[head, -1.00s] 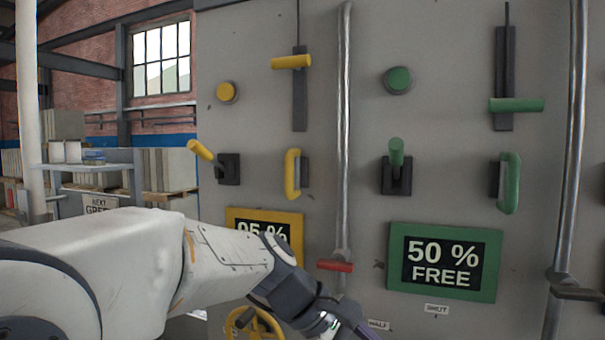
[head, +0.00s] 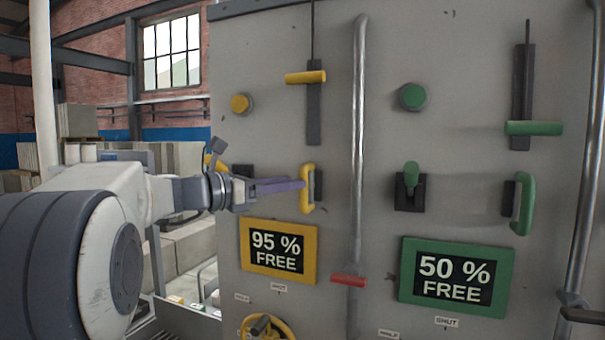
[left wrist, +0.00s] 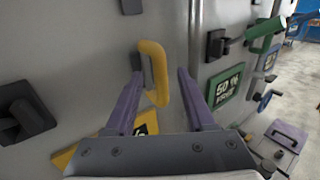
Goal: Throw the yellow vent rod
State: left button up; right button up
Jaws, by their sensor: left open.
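Several yellow controls are on the grey panel (head: 385,120); I cannot tell for sure which is the vent rod. A yellow crossbar (head: 306,77) sits on a dark upright slot with a thin rod above it. Below it is a yellow loop handle (head: 308,187) on a dark plate. A yellow lever (head: 214,162) at left is mostly hidden behind my arm. My left gripper (head: 302,185) is open with purple fingers at the loop handle. In the left wrist view the loop handle (left wrist: 158,65) shows between the fingertips, not gripped. My right gripper is not in view.
A yellow knob (head: 240,104) is at upper left. Yellow (head: 246,262) and green (head: 405,285) framed displays read 95 % FREE and 50 % FREE. A vertical pipe (head: 358,130) with a red handle (head: 349,281) stands right of the loop handle. Green controls lie beyond it.

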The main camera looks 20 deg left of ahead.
aim_at(303, 207)
pick_arm(q)
jog(key=shift+p+x, duration=0.7)
jog(key=shift+x, duration=1.6)
grip_shut()
